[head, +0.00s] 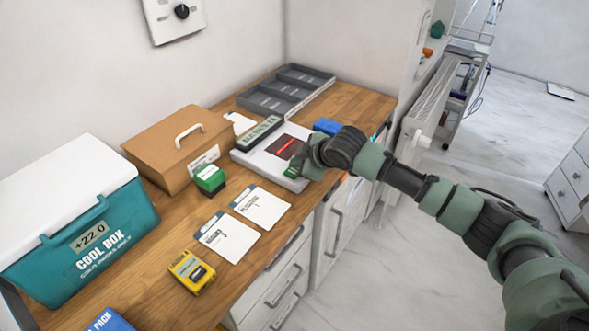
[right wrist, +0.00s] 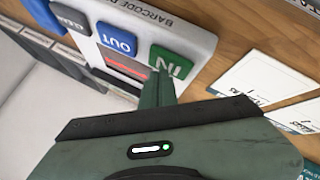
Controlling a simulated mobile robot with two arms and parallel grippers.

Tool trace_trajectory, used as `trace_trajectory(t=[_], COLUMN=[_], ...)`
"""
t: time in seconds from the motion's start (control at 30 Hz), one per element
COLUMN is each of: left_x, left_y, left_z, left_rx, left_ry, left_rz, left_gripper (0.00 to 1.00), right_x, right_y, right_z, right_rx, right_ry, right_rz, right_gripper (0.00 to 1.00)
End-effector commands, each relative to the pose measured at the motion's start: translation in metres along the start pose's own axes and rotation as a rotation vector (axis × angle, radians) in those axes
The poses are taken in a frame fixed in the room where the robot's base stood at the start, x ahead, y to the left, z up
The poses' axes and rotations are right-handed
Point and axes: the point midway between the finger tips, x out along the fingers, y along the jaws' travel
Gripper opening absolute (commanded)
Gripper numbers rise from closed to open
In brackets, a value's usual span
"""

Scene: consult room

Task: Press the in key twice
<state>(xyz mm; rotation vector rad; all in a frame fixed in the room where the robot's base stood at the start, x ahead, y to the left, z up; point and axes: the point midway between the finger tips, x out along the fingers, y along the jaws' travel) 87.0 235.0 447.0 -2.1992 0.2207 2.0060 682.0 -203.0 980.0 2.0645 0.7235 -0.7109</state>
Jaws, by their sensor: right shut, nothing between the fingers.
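The white barcode device (head: 246,157) lies on the wooden counter, with a dark scan window and a red line. In the right wrist view, its green IN key (right wrist: 176,61) sits at the device's corner, beside the blue OUT key (right wrist: 117,39) and a dark key (right wrist: 71,18). My right gripper (right wrist: 163,85) is shut and empty. Its fingertips are right at the IN key and cover part of its edge; I cannot tell whether they touch or press it. In the head view my right gripper (head: 304,165) is over the device's near right end. My left gripper is out of view.
A grey compartment tray (head: 322,73) lies behind the device, a cardboard box (head: 150,146) and green stamp-like block (head: 209,178) to its left. Two cards (head: 228,238), a yellow gadget (head: 191,271) and a teal cool box (head: 124,220) are nearer. A blue block (head: 327,126) lies beyond my gripper.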

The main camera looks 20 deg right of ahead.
Motion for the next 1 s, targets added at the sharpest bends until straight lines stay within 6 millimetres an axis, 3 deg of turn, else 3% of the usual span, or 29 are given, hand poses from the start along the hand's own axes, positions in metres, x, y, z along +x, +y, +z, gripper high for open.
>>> trace_trajectory(t=[1.0], left_x=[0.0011], left_y=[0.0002], left_z=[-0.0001], left_rx=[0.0], left_ry=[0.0], left_rz=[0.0], left_gripper=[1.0], right_x=[0.0071], right_y=[-0.0058], right_z=[0.0057], right_rx=[0.0], right_ry=[-0.002], right_rz=[-0.002], right_gripper=[0.0])
